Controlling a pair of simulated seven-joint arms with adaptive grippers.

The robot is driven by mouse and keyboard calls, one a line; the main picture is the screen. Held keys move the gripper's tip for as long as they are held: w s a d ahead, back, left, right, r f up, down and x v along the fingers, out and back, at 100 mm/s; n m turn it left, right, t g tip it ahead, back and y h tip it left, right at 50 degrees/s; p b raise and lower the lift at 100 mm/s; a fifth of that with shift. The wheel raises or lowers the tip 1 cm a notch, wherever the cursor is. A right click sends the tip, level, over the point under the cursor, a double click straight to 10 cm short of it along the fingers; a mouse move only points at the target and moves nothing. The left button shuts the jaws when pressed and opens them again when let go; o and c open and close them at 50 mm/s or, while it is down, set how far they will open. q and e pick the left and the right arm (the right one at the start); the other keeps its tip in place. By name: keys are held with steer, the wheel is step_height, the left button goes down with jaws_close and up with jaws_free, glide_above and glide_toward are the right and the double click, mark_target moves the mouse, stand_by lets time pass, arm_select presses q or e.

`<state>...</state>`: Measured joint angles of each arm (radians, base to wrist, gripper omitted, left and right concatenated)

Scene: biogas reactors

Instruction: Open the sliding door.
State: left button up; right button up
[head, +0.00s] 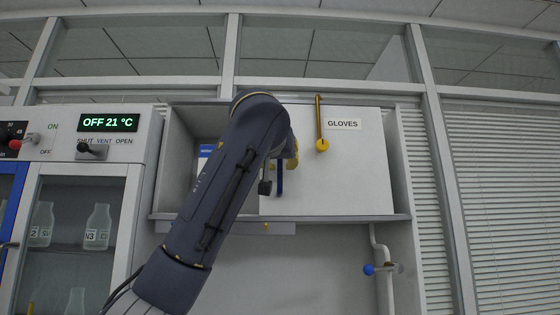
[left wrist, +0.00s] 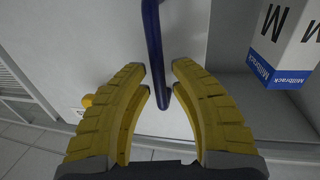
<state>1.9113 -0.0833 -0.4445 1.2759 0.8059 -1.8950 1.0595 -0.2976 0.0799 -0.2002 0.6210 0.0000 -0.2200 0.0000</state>
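The white sliding door (head: 350,185), labelled GLOVES, covers the middle and right of the wall cabinet; the left part of the cabinet stands open. A blue upright bar handle (head: 279,179) is near the door's left edge, and it also shows in the left wrist view (left wrist: 153,40). My left gripper (head: 290,155) is in front of the door by the handle, mostly hidden behind my arm in the head view. In the left wrist view, its yellow fingers (left wrist: 160,66) are open, with the blue bar between their tips. My right gripper is not in view.
A white and blue box (left wrist: 280,55) marked Millbrack stands in the open part of the cabinet. A yellow rod with a round end (head: 322,144) hangs before the door's upper part. A glass-fronted unit (head: 75,210) with bottles is at left; a blue-knobbed valve (head: 369,270) is below right.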

arm_select(q)
steer(key=shift+o, duration=0.9)
steer(key=s+a, duration=0.1)
steer(key=s, duration=1.1)
steer(key=shift+a, duration=0.35)
